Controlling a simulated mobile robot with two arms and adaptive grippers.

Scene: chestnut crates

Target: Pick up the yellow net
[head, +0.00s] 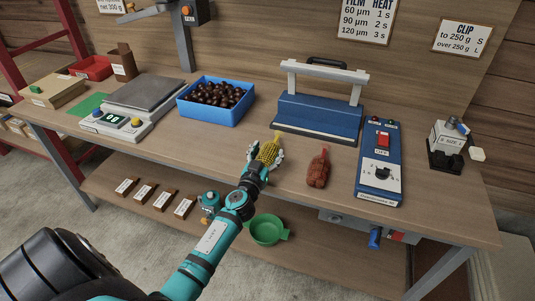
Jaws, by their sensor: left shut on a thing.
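The yellow net (269,152) is a small mesh piece above the wooden bench, in front of the blue sealer. My left gripper (265,155) is shut on the yellow net, with its fingers on either side of it. The net's lower part is partly hidden by the gripper. I cannot tell whether the net touches the bench top. My right gripper is not in view.
A blue crate of chestnuts (212,115) and a scale (133,107) stand left. A blue sealer (318,114) is behind the net. A filled red net (318,168) and a blue control box (380,165) are right. A green scoop-like bowl (267,229) sits below.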

